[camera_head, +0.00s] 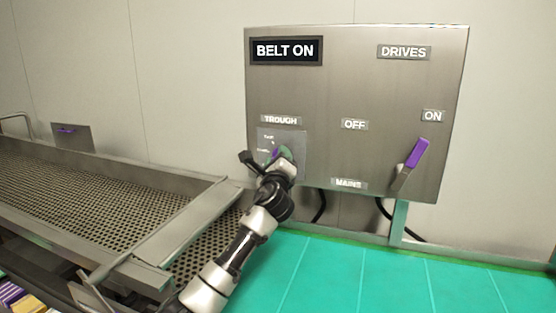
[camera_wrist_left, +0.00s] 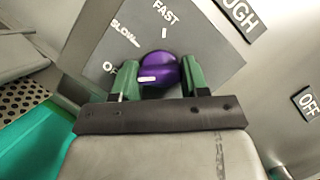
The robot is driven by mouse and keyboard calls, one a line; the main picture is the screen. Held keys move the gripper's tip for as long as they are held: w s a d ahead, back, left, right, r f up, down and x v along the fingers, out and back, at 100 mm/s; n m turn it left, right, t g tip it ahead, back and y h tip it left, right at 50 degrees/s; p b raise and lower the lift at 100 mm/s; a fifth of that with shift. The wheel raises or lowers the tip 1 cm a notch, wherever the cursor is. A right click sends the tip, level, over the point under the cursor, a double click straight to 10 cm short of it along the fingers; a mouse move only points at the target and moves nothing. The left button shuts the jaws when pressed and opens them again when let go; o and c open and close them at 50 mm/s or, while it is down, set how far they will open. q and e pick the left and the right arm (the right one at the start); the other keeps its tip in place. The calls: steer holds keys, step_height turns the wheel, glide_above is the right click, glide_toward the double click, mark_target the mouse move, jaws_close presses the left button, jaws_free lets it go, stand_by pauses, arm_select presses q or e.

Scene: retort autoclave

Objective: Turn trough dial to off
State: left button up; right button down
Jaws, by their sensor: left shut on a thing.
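The trough dial is a purple knob (camera_wrist_left: 160,68) on a grey plate, seen close in the left wrist view. A white mark shows on the knob's lower left side; I cannot tell exactly which setting it points at. FAST is printed above the knob, SLOW at upper left, and a partly hidden label starting with O at left. My left gripper (camera_wrist_left: 160,78) has its green fingers on both sides of the knob and is shut on it. In the head view the left gripper (camera_head: 282,156) covers most of the dial below the TROUGH label (camera_head: 281,120). My right gripper is not in view.
The steel control panel (camera_head: 350,90) shows a BELT ON display (camera_head: 286,50) and a purple-handled lever (camera_head: 416,156) tilted up toward ON. A perforated conveyor trough (camera_head: 100,185) runs along the left. The green floor (camera_head: 400,280) at lower right is clear.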

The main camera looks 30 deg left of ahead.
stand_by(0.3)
arm_select(q)
steer(key=o, duration=0.9)
steer(key=shift+s, duration=0.1)
steer(key=shift+f, duration=0.1)
steer(key=b+v, duration=0.3)
steer(key=v, duration=0.7)
steer(key=shift+s+d+b, duration=0.2)
steer(key=shift+s+b, duration=0.1)
steer(key=shift+b, duration=0.1)
steer(key=shift+f, duration=0.1)
